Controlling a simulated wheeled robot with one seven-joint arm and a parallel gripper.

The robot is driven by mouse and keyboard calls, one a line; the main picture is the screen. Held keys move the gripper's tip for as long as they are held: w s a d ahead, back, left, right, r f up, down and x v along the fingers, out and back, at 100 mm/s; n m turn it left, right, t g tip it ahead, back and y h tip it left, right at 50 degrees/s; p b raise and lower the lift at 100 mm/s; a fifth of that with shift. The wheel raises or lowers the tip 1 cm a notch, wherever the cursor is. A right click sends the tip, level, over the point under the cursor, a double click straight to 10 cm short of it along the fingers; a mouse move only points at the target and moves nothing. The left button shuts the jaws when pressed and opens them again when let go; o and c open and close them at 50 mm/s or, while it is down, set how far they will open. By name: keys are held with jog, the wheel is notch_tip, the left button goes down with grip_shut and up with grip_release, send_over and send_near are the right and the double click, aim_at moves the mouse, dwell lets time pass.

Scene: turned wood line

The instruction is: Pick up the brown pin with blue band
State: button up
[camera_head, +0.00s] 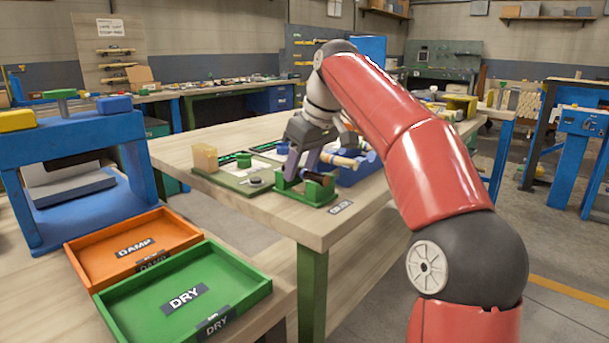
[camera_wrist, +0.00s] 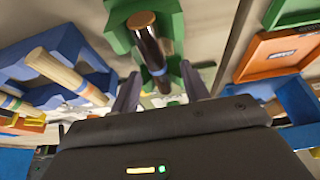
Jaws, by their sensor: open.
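In the wrist view the brown pin (camera_wrist: 149,45) is dark and glossy with a pale wood end, and its blue band (camera_wrist: 158,72) shows lower down. It rests in a green holder (camera_wrist: 118,35). My gripper (camera_wrist: 160,88) is open, with one finger to each side of the pin's line near the band; I cannot tell whether either touches it. In the head view my gripper (camera_head: 302,165) is over the green holder (camera_head: 306,192) at the bench's near end. The brown pin is mostly hidden there.
A light wooden pin (camera_wrist: 65,75) lies on a blue rack (camera_wrist: 25,68) close beside the green holder. A green board (camera_head: 228,178) with small parts is left of my gripper. Orange (camera_head: 95,258) and green DRY (camera_head: 150,325) trays stand on the nearer bench.

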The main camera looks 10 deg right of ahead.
jog(key=shift+f, duration=0.1)
dwell(0.3)
grip_shut()
